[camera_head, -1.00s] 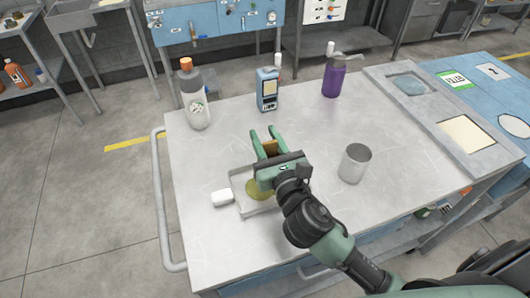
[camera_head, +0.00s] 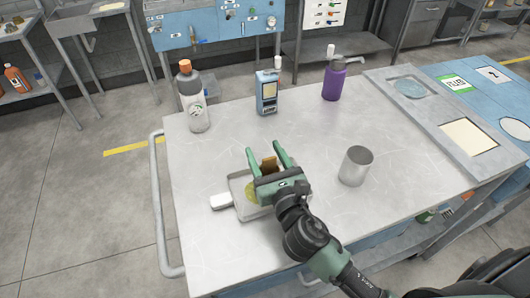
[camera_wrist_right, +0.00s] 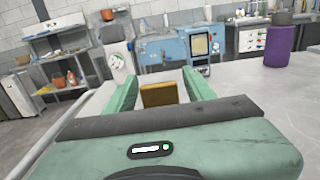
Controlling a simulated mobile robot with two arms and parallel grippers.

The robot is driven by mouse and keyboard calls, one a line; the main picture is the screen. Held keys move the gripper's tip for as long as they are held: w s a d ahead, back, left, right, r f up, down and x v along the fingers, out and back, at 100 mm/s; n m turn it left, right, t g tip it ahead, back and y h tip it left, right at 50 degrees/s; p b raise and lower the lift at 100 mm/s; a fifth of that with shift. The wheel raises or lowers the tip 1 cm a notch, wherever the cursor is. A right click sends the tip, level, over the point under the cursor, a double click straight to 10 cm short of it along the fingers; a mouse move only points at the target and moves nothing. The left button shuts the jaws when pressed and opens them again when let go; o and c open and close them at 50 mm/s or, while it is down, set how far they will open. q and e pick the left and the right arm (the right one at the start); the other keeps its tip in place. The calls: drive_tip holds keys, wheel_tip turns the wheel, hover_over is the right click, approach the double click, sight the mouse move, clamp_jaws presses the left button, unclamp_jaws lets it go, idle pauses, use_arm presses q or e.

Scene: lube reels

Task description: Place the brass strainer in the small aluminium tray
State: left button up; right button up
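The small aluminium tray (camera_head: 236,186) lies flat on the grey worktop, partly hidden by my right gripper. A round yellowish thing lies in the tray, also partly covered. My right gripper (camera_head: 265,152) is over the tray, its green fingers pointing away from the camera and spread. A tan, brass-coloured block (camera_head: 268,163), probably part of the brass strainer, stands between the fingers. It also shows in the right wrist view (camera_wrist_right: 158,95) with narrow gaps to the fingers. Whether it touches the tray is hidden. My left gripper is not in view.
A metal cup (camera_head: 355,166) stands right of the gripper. A clear bottle (camera_head: 194,100), a blue device (camera_head: 267,92) and a purple bottle (camera_head: 334,82) stand along the back. A white tab (camera_head: 222,201) lies at the tray's left. The front of the worktop is clear.

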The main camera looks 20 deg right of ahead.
drive_tip(key=shift+s+r, duration=0.1)
drive_tip(key=shift+r, duration=0.05)
drive_tip(key=s+b, duration=0.3)
drive_tip(key=s, duration=0.8)
drive_tip(key=shift+s+d, duration=0.25)
drive_tip(key=shift+s, duration=0.15)
